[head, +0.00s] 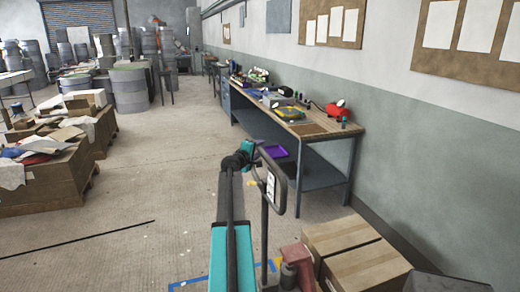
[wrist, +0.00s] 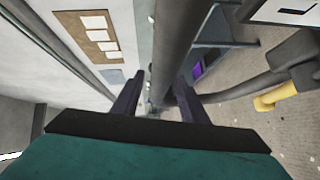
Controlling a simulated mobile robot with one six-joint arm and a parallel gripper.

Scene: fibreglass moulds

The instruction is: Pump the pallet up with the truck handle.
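The truck handle (head: 272,188), a dark upright loop with a white label, stands at the centre of the head view. Its post runs down to the red pump body (head: 295,256). My gripper (head: 252,152) is at the top of the loop. In the wrist view my gripper (wrist: 158,100) has its two dark fingers apart, with a thick grey handle bar (wrist: 177,45) running between them. A gap shows left of the bar; contact at the right finger is unclear. The pallet itself is hidden; cardboard boxes (head: 340,236) stand beside the pump.
A long workbench (head: 315,129) with tools stands along the right wall, behind the handle. Stacked boxes (head: 45,180) fill the left, with drums (head: 128,90) farther back. The concrete floor (head: 150,195) between is open. A yellow-tipped lever (wrist: 275,97) shows in the wrist view.

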